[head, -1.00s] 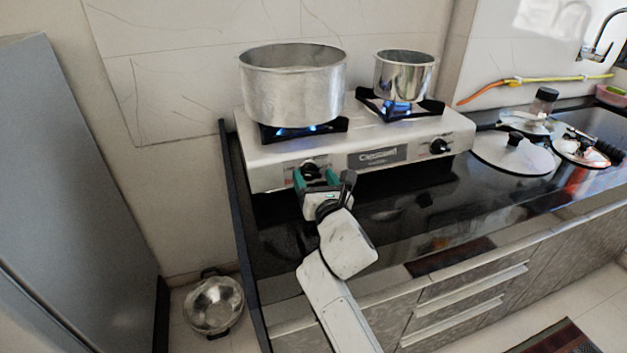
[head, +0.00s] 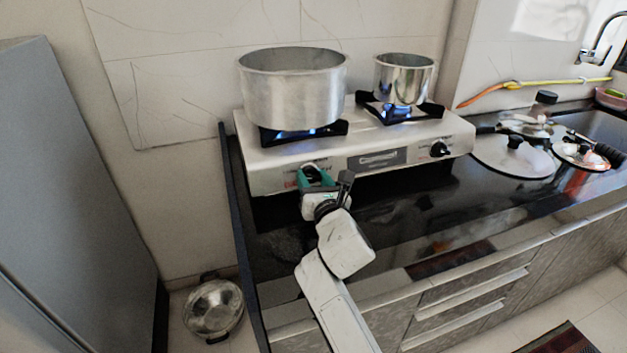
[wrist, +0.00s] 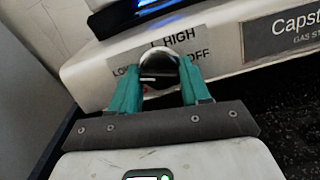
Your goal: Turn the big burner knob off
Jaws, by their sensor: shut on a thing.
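The big burner knob (wrist: 158,66) is a dark knob with a silvery rim on the left of the stove front. My gripper (wrist: 158,84) is shut on it, with one teal finger on each side. In the head view my gripper (head: 315,177) largely covers the knob. Labels LOW, HIGH and OFF show around the knob in the wrist view; its pointer is hard to read. The left burner (head: 270,136) under the big pot (head: 293,92) shows blue flame.
A smaller pot (head: 404,78) stands on the right burner, also with blue flame. The right knob (head: 439,150) is clear of my arm. Pot lids (head: 512,158) lie on the counter at right. A grey cabinet (head: 70,180) stands at left.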

